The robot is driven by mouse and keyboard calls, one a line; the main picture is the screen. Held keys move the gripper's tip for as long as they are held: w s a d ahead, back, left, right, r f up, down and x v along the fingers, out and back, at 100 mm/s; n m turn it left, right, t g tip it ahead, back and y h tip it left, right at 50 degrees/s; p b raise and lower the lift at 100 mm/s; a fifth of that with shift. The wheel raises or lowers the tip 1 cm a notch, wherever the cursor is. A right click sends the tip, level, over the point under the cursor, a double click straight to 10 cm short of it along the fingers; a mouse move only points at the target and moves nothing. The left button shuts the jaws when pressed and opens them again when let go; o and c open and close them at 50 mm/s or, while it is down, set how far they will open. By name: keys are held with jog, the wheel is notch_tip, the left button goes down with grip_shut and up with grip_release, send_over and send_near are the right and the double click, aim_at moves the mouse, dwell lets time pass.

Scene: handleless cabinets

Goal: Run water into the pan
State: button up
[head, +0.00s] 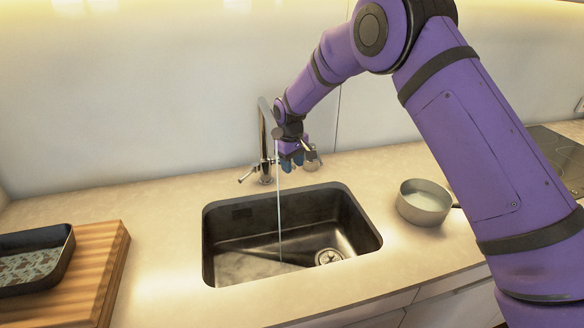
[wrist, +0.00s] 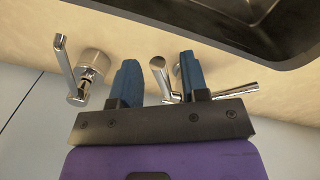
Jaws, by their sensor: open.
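The pan (head: 424,203) is a small grey saucepan on the counter just right of the sink, upright, partly behind my arm. The metal faucet (head: 265,140) stands behind the sink. A thin stream of water (head: 279,205) falls from it into the dark sink basin (head: 230,250), clear of the pan. My gripper (head: 291,160) is open beside the faucet, with its blue fingers pointing down.
A wooden board (head: 105,270) with a dark rectangular tray (head: 65,255) lies on the left counter. A black cooktop (head: 560,155) is at the far right. Another chrome lever (wrist: 65,70) shows left in the wrist view. The wall is close behind the faucet.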

jog(key=shift+d+f, duration=0.1)
jog(key=shift+f, duration=0.7)
grip_shut()
jog(key=shift+s+f+t+y, duration=0.1)
jog(key=shift+f+t+y, duration=0.2)
jog(key=shift+f+t, duration=0.6)
jog(key=shift+r, duration=0.15)
